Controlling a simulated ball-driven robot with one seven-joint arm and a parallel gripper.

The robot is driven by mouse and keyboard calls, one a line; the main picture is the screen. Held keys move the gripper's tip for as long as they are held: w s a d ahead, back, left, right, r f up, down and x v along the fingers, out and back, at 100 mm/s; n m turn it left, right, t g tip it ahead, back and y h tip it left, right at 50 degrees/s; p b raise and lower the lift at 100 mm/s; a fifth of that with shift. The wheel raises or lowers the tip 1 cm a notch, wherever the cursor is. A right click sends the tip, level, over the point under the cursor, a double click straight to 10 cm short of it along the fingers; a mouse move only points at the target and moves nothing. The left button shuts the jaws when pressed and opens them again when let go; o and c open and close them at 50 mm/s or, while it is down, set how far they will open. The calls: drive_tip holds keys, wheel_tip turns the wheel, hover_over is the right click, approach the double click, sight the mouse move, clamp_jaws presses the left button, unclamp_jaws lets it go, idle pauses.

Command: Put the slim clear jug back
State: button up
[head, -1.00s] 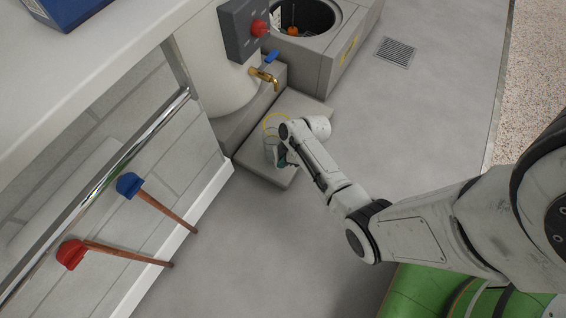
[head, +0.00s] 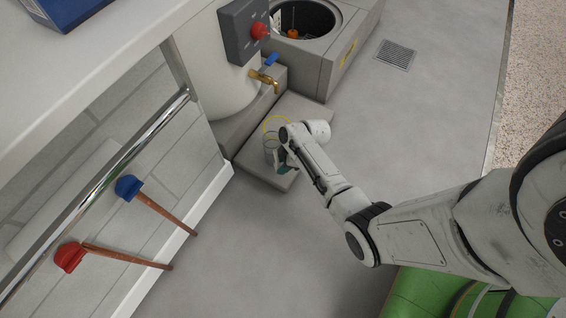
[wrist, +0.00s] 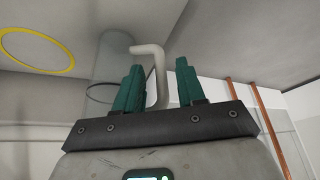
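The slim clear jug (head: 270,150) is a see-through cylinder on the low grey slab below the brass tap. It also shows in the wrist view (wrist: 108,62), with its pale bent handle (wrist: 161,72). A yellow ring (wrist: 37,50) is marked on the slab, apart from the jug's end in the wrist view; in the head view the ring (head: 278,117) is just behind the jug. My gripper (wrist: 158,80) has teal fingers parted. The handle shows in the gap between them, with space on both sides. My arm hides part of the jug in the head view.
A cream tank with a brass tap (head: 264,78) and grey control box (head: 243,30) stands behind the slab (head: 252,172). A grey unit with a round opening (head: 333,70) is beside it. A rail counter with blue and red-headed tools (head: 128,187) is at left. Floor at right is clear.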

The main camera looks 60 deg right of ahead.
drive_tip(key=p+v, duration=0.6)
drive_tip(key=v, duration=0.6)
drive_tip(key=s+a+r+m+g+h, duration=0.2)
drive_tip(key=s+a+r+m, duration=0.5)
drive_tip(key=s+a+r, duration=0.5)
wheel_tip(320, 180, up, 3)
drive_tip(key=shift+a+g+h, duration=0.4)
drive_tip(key=shift+a+g, duration=0.1)
drive_tip(key=shift+a, duration=0.65)
